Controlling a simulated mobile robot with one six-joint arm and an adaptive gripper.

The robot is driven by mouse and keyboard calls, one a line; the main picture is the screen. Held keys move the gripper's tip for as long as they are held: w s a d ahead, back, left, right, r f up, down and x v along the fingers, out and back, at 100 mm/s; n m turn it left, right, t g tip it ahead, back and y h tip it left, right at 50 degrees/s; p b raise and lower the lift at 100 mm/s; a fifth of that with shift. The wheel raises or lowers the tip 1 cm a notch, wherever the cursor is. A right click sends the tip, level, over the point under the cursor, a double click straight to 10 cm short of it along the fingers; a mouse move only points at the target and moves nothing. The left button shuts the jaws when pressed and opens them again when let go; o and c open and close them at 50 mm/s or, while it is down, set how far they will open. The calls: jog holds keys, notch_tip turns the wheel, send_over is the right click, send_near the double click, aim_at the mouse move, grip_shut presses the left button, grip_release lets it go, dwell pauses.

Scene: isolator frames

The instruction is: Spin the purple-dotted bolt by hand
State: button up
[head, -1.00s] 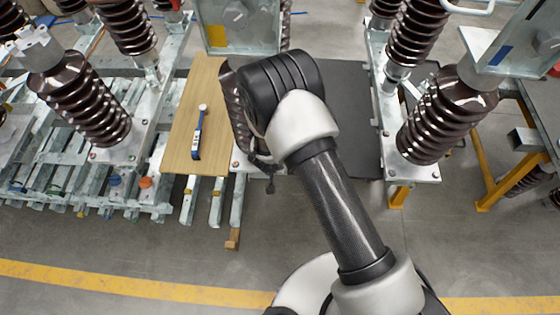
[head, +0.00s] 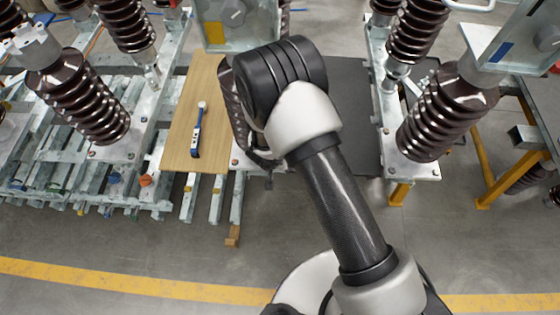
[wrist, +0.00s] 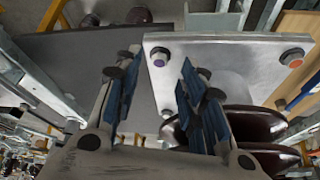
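In the wrist view, a metal base plate (wrist: 225,72) carries a bolt with a purple dot (wrist: 159,60) at its left corner. A second bolt with an orange dot (wrist: 293,58) sits at its right corner. My gripper (wrist: 160,70) is open, with blue pads on both fingers. The purple-dotted bolt shows in the gap between the fingertips; I cannot tell how far beyond them it is, and no contact shows. In the head view my arm hides the gripper and the purple-dotted bolt.
A brown ribbed insulator (wrist: 255,125) stands beside the right finger. A dark grey panel (wrist: 75,62) lies left of the plate. In the head view, a wooden board (head: 180,135) bears a blue-and-white tool (head: 197,130). Another insulator (head: 440,115) stands on the right.

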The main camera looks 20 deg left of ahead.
jog(key=v, duration=0.9)
jog(key=shift+r, duration=0.3)
